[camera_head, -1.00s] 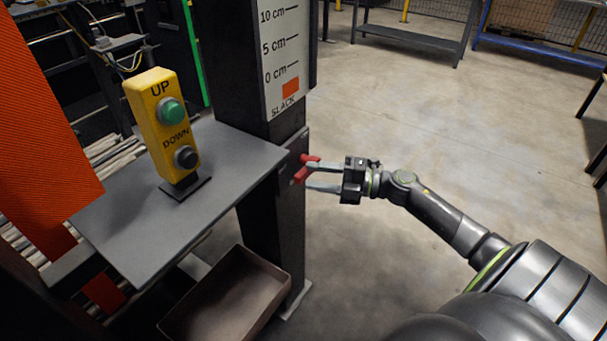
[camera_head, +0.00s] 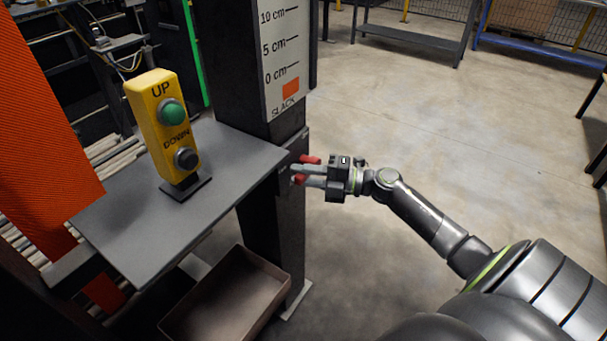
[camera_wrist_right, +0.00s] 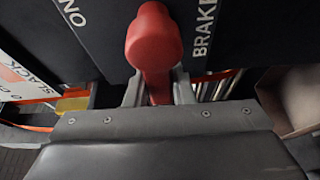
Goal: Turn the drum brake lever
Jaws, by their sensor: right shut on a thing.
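The red drum brake lever (camera_head: 308,159) sits on the side of the dark post (camera_head: 276,205), below the slack scale. In the right wrist view the red lever (camera_wrist_right: 153,45) stands between my right gripper's fingers, its rounded end toward the top, with the words ON and BRAKE on the dark plate (camera_wrist_right: 215,25) around it. My right gripper (camera_head: 304,174) is shut on the lever; its fingers reach it from the right. The fingertips are partly hidden by the lever. My left gripper is in neither view.
A yellow UP/DOWN button box (camera_head: 164,130) stands on a grey shelf (camera_head: 235,165) left of the post. An open bin (camera_head: 225,300) lies below the shelf. The slack scale (camera_head: 283,50) has an orange mark under 0 cm.

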